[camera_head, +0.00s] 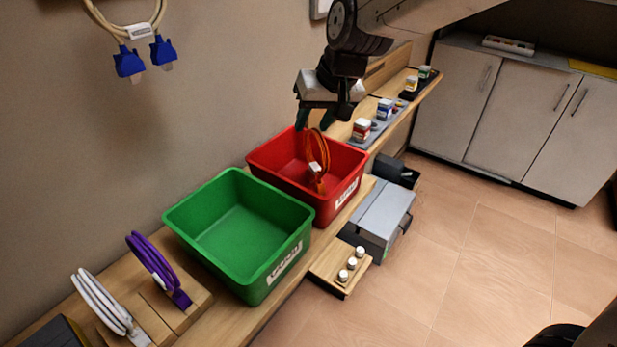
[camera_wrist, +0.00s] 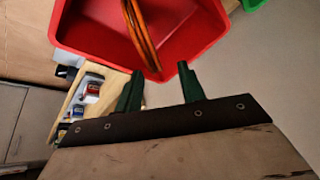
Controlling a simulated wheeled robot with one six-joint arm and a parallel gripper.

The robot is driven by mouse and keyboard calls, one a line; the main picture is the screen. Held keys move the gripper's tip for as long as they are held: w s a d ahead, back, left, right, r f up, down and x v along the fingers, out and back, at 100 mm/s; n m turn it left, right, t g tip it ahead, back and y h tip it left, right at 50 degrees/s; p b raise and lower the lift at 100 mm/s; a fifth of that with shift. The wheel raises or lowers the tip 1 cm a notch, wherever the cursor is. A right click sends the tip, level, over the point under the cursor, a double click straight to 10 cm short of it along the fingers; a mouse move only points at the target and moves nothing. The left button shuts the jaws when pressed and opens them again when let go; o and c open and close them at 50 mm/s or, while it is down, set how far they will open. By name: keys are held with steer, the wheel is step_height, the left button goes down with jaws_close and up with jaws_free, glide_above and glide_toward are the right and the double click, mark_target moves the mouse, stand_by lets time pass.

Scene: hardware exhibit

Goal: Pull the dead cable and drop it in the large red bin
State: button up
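An orange cable (camera_head: 319,150) is a coiled loop with a white tag and an orange plug, within the outline of the red bin (camera_head: 262,161). I cannot tell whether it touches the bin floor. My gripper (camera_head: 313,122) is just above the loop, over the bin. In the wrist view my gripper (camera_wrist: 160,75) has its two green fingers apart, with a clear gap and nothing clamped. The orange cable (camera_wrist: 139,32) shows beyond the fingertips, against the inside of the red bin (camera_wrist: 85,30).
An empty green bin (camera_head: 190,212) stands beside the red one. A purple cable (camera_head: 152,262) and a white cable (camera_head: 100,300) stand on wooden blocks at left. A beige cable with blue plugs (camera_head: 130,62) hangs on the wall. Small jars (camera_head: 362,128) line the shelf behind.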

steer(key=v, duration=0.6)
steer(key=shift+s+r, duration=0.1)
steer(key=shift+r, duration=0.05)
steer(key=s+d+f+m+g+h, duration=0.1)
steer(key=s+d+f, duration=0.1)
steer(key=s+d, duration=0.8)
steer(key=s+d+f+m+g+h, duration=0.1)
steer(key=s+d+f+m+h, duration=0.1)
steer(key=s+d, duration=0.9)
steer(key=s, duration=0.5)
steer(key=shift+d, duration=0.35)
